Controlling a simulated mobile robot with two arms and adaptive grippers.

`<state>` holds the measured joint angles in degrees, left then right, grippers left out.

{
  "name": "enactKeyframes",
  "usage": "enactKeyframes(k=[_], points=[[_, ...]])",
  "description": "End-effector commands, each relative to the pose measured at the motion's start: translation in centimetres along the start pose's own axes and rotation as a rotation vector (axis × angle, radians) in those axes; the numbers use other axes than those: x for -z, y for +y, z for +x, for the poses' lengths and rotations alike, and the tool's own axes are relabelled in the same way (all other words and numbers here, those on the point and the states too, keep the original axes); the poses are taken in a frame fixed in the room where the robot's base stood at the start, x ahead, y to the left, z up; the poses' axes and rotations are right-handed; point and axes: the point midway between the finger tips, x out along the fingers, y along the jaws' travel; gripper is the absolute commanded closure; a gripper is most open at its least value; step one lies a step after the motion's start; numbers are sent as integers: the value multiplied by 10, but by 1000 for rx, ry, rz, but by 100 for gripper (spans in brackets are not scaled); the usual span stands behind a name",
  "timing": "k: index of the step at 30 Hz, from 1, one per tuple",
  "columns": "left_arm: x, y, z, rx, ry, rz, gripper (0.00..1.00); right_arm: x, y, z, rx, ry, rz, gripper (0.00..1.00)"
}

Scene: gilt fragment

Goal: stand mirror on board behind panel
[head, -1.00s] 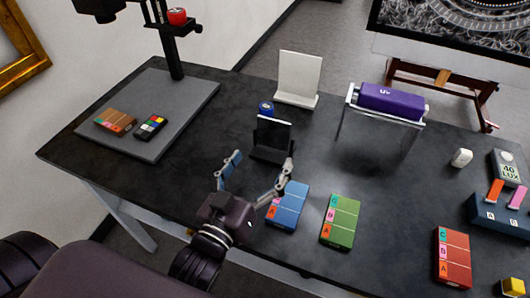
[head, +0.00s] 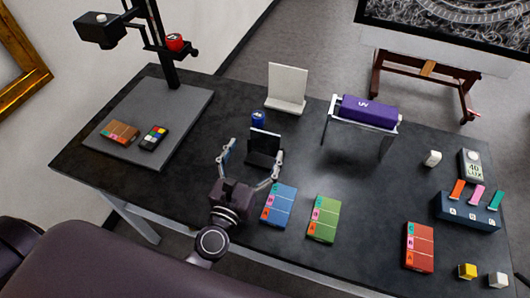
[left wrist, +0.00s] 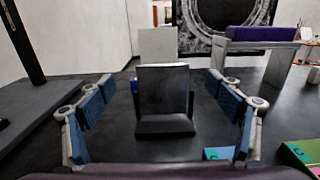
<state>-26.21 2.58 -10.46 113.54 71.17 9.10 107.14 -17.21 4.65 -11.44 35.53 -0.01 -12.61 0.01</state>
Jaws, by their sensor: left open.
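What looks like the mirror, a dark glossy upright plate on a black foot (head: 264,146), stands on the table; it also shows in the left wrist view (left wrist: 164,92). My left gripper (head: 253,151) is open and empty, its fingers spread wide on the near side of the mirror. In the left wrist view the mirror stands upright ahead, between the two fingers (left wrist: 162,108), apart from both. The grey board (head: 190,125) lies at the table's left end. A brown block with coloured labels, probably the panel (head: 120,131), lies flat on it. My right gripper is out of view.
A camera column (head: 160,50) rises from the board's back. A blue can (head: 258,117) and white upright plate (head: 287,85) stand behind the mirror. Blue (head: 279,205) and green (head: 323,218) blocks lie right of the gripper.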

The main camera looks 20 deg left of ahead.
Motion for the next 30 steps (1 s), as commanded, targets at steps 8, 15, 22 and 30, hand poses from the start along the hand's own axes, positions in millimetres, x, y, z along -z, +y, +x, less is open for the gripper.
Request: enactKeyframes(k=[8,15,22,30], points=[[-2,-2,31,2,-3,6,16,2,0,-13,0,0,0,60],[1,-4,63,1,-2,8,16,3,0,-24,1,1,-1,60],[3,-4,69,1,0,7,16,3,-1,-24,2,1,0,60],[3,-4,69,1,-1,8,35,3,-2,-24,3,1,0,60]])
